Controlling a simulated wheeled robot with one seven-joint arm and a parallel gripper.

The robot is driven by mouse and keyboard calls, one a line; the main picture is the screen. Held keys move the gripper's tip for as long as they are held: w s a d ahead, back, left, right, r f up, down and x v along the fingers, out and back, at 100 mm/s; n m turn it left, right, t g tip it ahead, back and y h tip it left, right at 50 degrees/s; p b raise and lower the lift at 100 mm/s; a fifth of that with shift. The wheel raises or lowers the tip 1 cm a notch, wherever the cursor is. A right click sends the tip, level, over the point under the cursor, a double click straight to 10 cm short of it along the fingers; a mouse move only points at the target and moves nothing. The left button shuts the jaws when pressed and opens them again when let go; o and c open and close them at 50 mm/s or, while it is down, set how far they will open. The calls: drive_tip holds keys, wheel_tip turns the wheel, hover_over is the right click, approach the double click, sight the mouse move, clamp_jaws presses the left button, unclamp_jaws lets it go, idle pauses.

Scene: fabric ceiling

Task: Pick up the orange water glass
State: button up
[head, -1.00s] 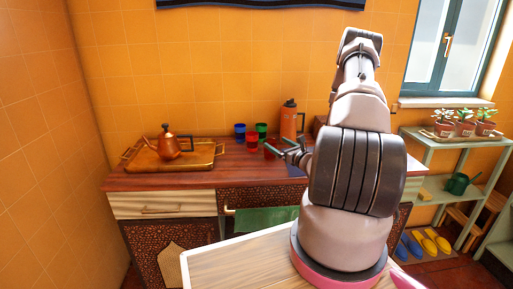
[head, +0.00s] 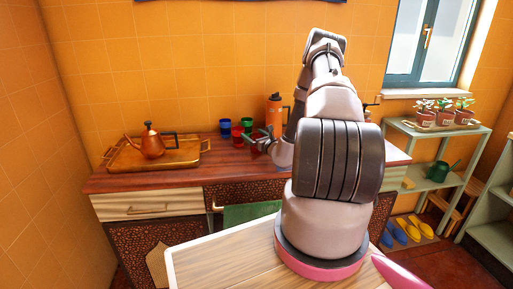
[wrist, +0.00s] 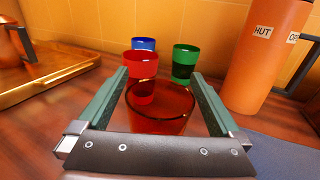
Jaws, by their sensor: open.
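The orange water glass is a see-through orange-red tumbler (wrist: 160,122), upright on the wooden counter in the wrist view. My gripper (wrist: 160,74) is open, with one green-padded finger on each side of the glass. Small gaps seem to remain between the fingers and the glass; contact is not clear. The palm bar hides the glass's lower near part. In the head view my gripper (head: 257,136) is over the counter by the cups, and the glass is mostly hidden there.
Close behind stand a red glass (wrist: 140,66), a blue cup (wrist: 144,43) and a green cup (wrist: 185,63). An orange flask (wrist: 262,58) stands at the right. A tray (head: 187,159) with a copper teapot (head: 152,146) is at the left of the counter.

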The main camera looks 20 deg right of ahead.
drive_tip(key=shift+w, duration=0.25)
drive_tip(key=c, duration=1.4)
